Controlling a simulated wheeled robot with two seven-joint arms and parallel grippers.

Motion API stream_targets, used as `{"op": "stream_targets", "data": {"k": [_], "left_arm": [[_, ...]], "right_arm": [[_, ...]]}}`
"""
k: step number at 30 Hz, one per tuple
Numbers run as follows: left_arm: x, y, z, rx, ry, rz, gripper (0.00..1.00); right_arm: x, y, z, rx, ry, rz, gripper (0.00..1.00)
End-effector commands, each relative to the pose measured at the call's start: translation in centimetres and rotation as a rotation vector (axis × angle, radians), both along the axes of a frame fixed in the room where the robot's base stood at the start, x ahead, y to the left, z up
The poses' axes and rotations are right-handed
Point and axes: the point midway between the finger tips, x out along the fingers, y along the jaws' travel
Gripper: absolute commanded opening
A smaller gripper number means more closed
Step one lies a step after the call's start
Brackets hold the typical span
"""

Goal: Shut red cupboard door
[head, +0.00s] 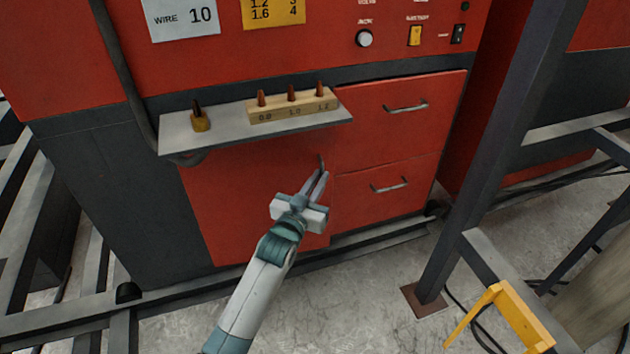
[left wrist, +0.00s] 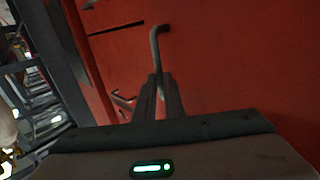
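The red cupboard door (head: 235,205) is the plain panel below the grey shelf, left of the two drawers. It looks close to flush with the cabinet front; its lower right corner sits slightly lower than the drawer front, and I cannot tell how wide any gap is. My left gripper (head: 319,178) is at the door's right side, fingers close together on the dark door handle (head: 321,160). In the left wrist view the bent handle (left wrist: 155,42) runs down between the fingertips (left wrist: 160,80). My right gripper is in neither view.
Two red drawers (head: 400,120) with handles are to the right.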

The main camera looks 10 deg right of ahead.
Motion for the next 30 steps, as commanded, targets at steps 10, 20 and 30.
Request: {"op": "stream_targets", "data": {"k": [10, 20, 30], "left_arm": [[-0.7, -1.3, 0.3, -0.008, 0.000, -0.019, 0.27], [-0.6, -1.1, 0.3, -0.006, -0.001, -0.016, 0.27], [-1.5, -0.2, 0.0, -0.004, 0.000, -0.012, 0.27]], "right_arm": [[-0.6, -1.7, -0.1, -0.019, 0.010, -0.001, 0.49], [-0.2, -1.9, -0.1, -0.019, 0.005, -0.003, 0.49], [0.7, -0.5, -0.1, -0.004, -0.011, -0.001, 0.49]]}}
